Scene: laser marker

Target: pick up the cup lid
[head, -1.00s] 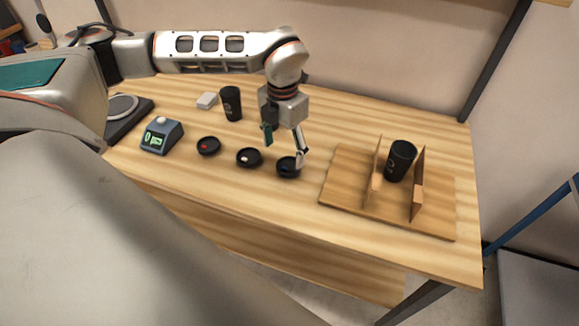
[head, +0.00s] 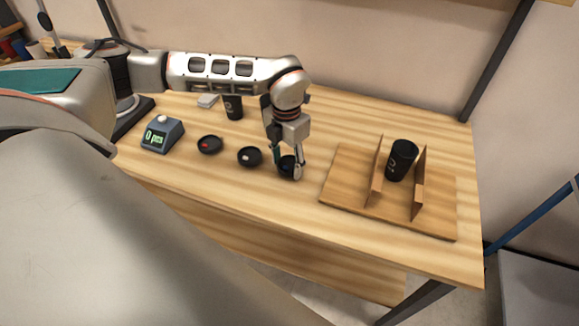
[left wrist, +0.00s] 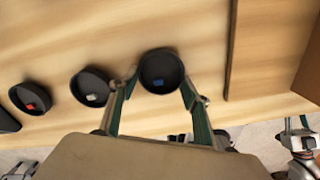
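Three black round cup lids lie in a row on the wooden table. One has a red mark (head: 209,145), one a white mark (head: 249,156) and one a blue mark (head: 288,166); the blue-marked lid also shows in the left wrist view (left wrist: 161,70). My left gripper (head: 287,171) points down at the blue-marked lid, one finger on each side. In the left wrist view its fingertips (left wrist: 159,86) appear to touch the lid's edges. The lid is still at table height. Part of my right gripper (left wrist: 303,143) seems to show in the left wrist view; its finger state is unclear.
A wooden board (head: 345,185) with two upright panels holds a black cup (head: 402,160) on the right. Another black cup (head: 233,107) stands behind the lids, beside a small white block (head: 208,101). A counter reading "0 pcs" (head: 162,134) is at left. The front table strip is clear.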

